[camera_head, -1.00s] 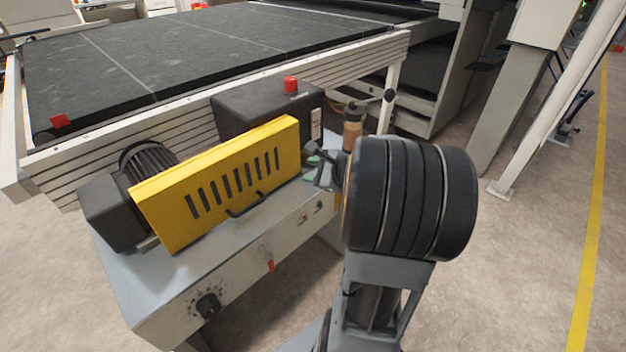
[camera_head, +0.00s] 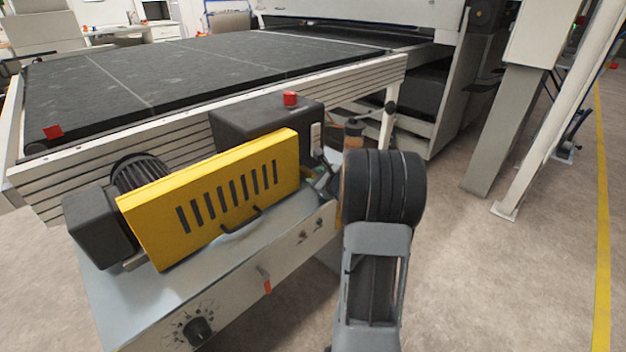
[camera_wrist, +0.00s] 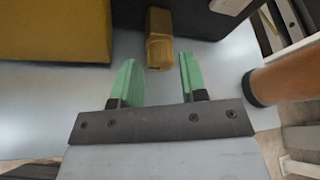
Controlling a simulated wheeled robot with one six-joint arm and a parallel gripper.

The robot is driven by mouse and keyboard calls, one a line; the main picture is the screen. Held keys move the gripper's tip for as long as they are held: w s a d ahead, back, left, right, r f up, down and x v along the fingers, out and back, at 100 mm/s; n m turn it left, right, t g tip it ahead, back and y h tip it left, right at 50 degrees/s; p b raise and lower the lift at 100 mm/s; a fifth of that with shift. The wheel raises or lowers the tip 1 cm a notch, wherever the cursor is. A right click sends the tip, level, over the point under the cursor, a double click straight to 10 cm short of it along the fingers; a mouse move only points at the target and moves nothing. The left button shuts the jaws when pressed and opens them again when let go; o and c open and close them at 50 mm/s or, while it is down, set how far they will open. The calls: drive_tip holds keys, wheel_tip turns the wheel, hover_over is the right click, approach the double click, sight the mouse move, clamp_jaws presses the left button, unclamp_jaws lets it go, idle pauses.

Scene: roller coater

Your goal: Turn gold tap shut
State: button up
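The gold tap (camera_wrist: 159,38) shows at the top of the wrist view as a short, blocky brass-coloured piece above a pale grey-blue surface. My gripper (camera_wrist: 157,62) has two green fingers, spread apart and empty. The tap lies just ahead of the fingertips, roughly in line with the gap between them. I cannot tell whether its near end is inside the gap. In the head view my arm hides the tap and most of the gripper.
A yellow slotted guard (camera_head: 215,198) stands left of the gripper, with a black box (camera_head: 262,128) behind it. A brown cylinder (camera_wrist: 288,80) is close on the right in the wrist view. Open floor (camera_head: 500,270) lies to the right.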

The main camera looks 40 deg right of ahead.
drive_tip(key=shift+x, duration=1)
drive_tip(key=shift+a, duration=0.1)
drive_tip(key=c, duration=0.7)
drive_tip(key=shift+o, duration=0.2)
